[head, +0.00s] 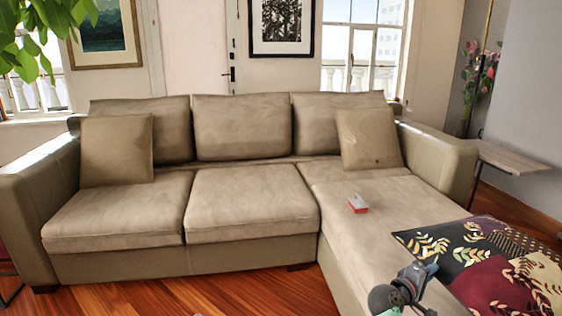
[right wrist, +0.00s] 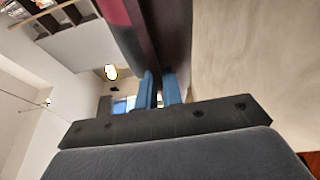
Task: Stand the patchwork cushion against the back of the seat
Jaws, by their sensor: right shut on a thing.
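The patchwork cushion (head: 492,262), with black, maroon and cream patches and leaf patterns, is at the lower right of the head view, partly cut off by the frame edge. My right gripper (head: 426,272) is at its near left edge, over the chaise part of the sofa. In the right wrist view the blue fingers (right wrist: 160,90) are shut on the cushion's dark maroon edge (right wrist: 172,35). The seat (head: 250,195) is beige, and its back (head: 242,127) has several large back cushions. I cannot tell whether the cushion touches the chaise. My left gripper is out of view.
A small red and white box (head: 357,204) lies on the chaise. Beige pillows lean at the left (head: 117,150) and right (head: 368,139) of the back. A side table (head: 510,156) stands beyond the right armrest. The middle seats are clear.

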